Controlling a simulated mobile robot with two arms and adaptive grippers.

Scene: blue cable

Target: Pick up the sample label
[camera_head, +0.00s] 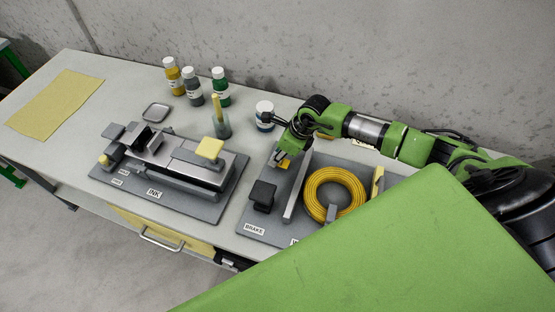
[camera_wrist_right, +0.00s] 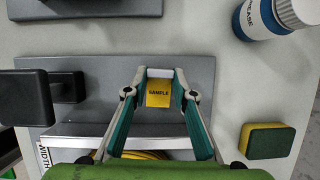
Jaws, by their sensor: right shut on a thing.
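The sample label (camera_wrist_right: 159,94) is a small yellow tag marked "SAMPLE". In the right wrist view it sits between the fingertips of my right gripper (camera_wrist_right: 160,75), which is shut on it, over the grey base plate (camera_wrist_right: 60,68). I cannot tell whether the label still touches the plate. My left gripper is not in view.
A yellow cable coil (camera_head: 318,185) lies on the right fixture, beside a black block (camera_head: 262,194). The ink fixture (camera_head: 185,165) stands to the left. Several bottles (camera_head: 193,88) stand behind. A yellow-green sponge (camera_wrist_right: 267,141) lies right in the wrist view. A green panel (camera_head: 390,260) covers the lower right.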

